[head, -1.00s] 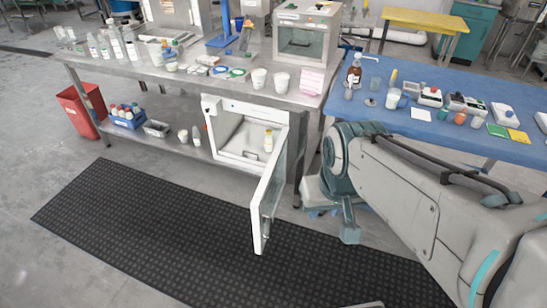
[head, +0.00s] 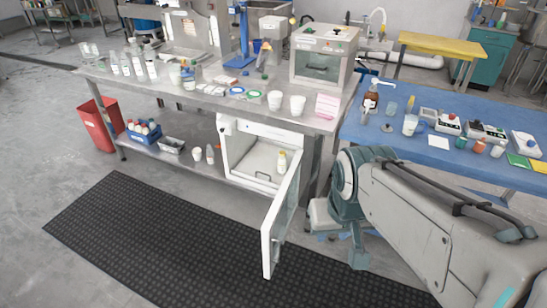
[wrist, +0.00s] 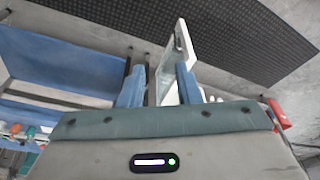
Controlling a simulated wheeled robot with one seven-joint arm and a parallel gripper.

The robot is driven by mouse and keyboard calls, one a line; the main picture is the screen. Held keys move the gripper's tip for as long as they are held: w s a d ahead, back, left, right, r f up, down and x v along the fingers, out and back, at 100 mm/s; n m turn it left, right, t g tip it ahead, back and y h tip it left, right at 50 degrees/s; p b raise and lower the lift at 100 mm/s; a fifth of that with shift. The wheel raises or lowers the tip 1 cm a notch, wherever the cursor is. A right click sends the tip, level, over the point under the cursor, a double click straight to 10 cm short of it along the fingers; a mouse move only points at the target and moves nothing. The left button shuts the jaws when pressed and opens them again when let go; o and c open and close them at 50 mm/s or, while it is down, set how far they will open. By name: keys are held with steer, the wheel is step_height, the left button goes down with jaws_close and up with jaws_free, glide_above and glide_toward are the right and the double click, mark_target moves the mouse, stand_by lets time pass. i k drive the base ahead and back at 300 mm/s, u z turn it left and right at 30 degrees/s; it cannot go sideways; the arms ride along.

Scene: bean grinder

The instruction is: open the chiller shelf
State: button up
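The chiller (head: 262,132) is a white box under the steel bench. Its door (head: 279,222) stands wide open, swung out toward me, with its edge facing the camera. The white door (wrist: 177,45) shows beyond the right finger; contact there is unclear.
The steel bench (head: 190,92) carries bottles, cups and an oven-like box (head: 322,58). A blue table (head: 440,152) with instruments stands right, close to my arm. A red bin (head: 100,124) is at left. The black floor mat (head: 150,235) is clear.

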mark_target(260, 165)
steer(key=u, duration=1.3)
steer(key=i, duration=3.45)
steer(key=z, duration=3.95)
steer(key=i, duration=0.45)
